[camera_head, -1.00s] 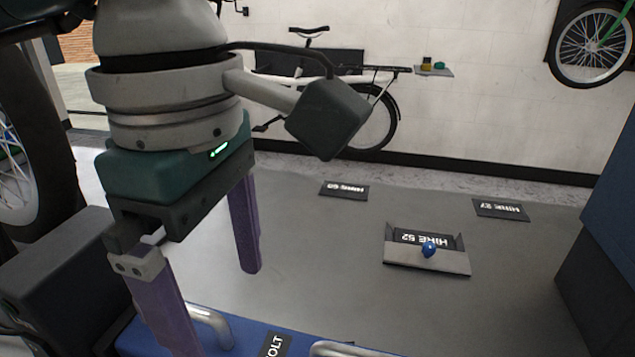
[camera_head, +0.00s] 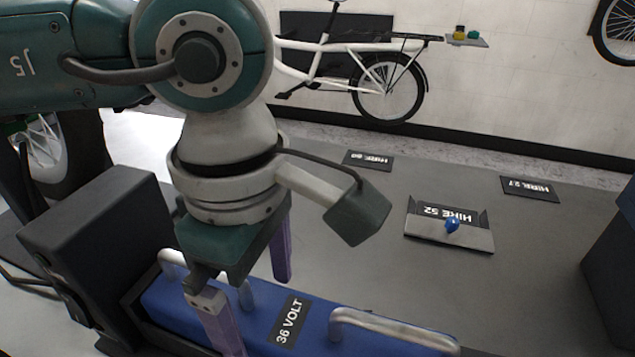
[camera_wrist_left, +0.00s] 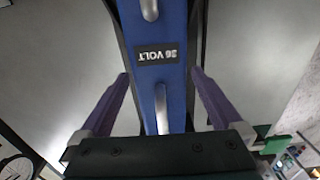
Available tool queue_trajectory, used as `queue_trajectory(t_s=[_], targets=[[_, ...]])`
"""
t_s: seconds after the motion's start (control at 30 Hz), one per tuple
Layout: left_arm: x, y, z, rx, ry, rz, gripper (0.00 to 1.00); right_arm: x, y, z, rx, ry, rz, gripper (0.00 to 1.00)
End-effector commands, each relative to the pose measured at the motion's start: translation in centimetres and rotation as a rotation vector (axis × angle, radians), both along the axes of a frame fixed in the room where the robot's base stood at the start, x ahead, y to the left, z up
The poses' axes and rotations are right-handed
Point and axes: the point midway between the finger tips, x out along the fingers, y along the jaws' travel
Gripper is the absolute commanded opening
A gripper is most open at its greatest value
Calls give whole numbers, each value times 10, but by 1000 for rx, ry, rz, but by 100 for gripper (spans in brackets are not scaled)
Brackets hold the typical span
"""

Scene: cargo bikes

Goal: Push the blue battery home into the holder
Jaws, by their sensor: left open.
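The blue battery (camera_head: 255,318) has a "36 VOLT" label and two silver handles (camera_head: 202,268). It runs along the bottom of the head view and down the middle of the left wrist view (camera_wrist_left: 142,90). The black holder (camera_head: 128,312) shows beside the battery's left end; how deep the battery sits cannot be told. My left gripper (camera_head: 256,316) is open, with its purple fingers pointing down. In the left wrist view the gripper (camera_wrist_left: 160,73) has one finger on each side of the battery near one handle, with gaps visible. My right gripper is not in view.
A dark box (camera_head: 100,240) stands just left of the battery. Beyond it, a grey surface holds a tray (camera_head: 450,238) with a blue ball and "HIRE" plates (camera_head: 530,189). A white bike (camera_head: 385,85) is by the wall. A dark cabinet (camera_head: 612,260) stands at right.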

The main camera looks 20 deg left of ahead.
Motion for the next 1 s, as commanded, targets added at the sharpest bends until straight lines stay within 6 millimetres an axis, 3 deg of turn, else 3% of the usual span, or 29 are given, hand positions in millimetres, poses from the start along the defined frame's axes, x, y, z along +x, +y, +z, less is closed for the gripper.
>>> queue_trajectory(t_s=[0.2, 0.57, 1.0], targets=[[0, 0, -24, 1, 1, 0, 100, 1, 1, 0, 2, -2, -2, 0], [0, 0, -29, -1, -1, 0, 100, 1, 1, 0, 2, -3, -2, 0], [0, 0, -28, -1, -1, 0, 53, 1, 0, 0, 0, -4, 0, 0]])
